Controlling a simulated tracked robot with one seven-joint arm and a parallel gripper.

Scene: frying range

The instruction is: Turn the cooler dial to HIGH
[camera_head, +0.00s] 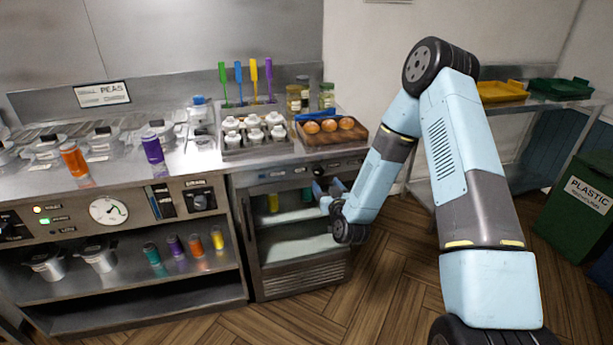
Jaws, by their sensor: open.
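The cooler (256,284) is the steel cabinet with a glass front under the right end of the counter. A narrow control strip (250,181) runs above its door. Small dark marks show on the strip, but I cannot clearly make out the cooler dial or its setting. My gripper (326,188) is open in front of the cooler's upper right part, just below the strip. My gripper and wrist hide part of the door's right side. I cannot tell whether the fingers touch anything.
A green bin (577,205) stands at right. Floor before the cooler is clear.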

